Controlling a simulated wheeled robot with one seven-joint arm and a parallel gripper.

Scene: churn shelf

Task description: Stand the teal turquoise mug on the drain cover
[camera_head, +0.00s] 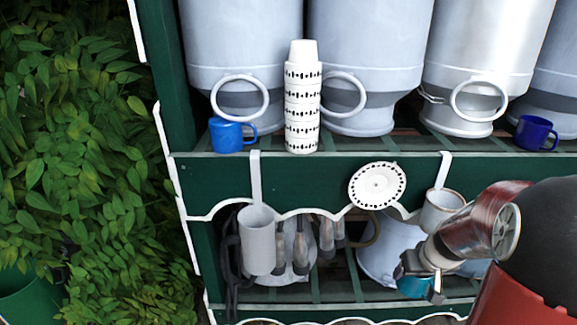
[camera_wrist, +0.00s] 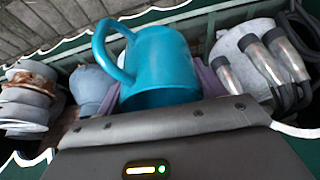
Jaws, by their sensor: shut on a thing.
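The teal mug (camera_wrist: 165,60) is large in the wrist view, with its handle at the upper left. My gripper (camera_wrist: 160,92) is shut on it, with purplish finger parts showing on both sides. In the head view the mug (camera_head: 412,287) is small and partly covered by my gripper (camera_head: 422,277), low at the right in front of the lower shelf. A white round disc with dark slots around its rim, which looks like the drain cover (camera_head: 377,185), is at the green front board, up and left of the mug. Nothing shows on it.
On the upper shelf (camera_head: 225,155) stand a blue mug (camera_head: 226,133), a stack of white patterned cups (camera_head: 302,105), a dark blue mug (camera_head: 535,132) and large metal churns (camera_head: 240,40). A grey cup (camera_head: 257,240) and a white cup (camera_head: 440,210) flank the disc.

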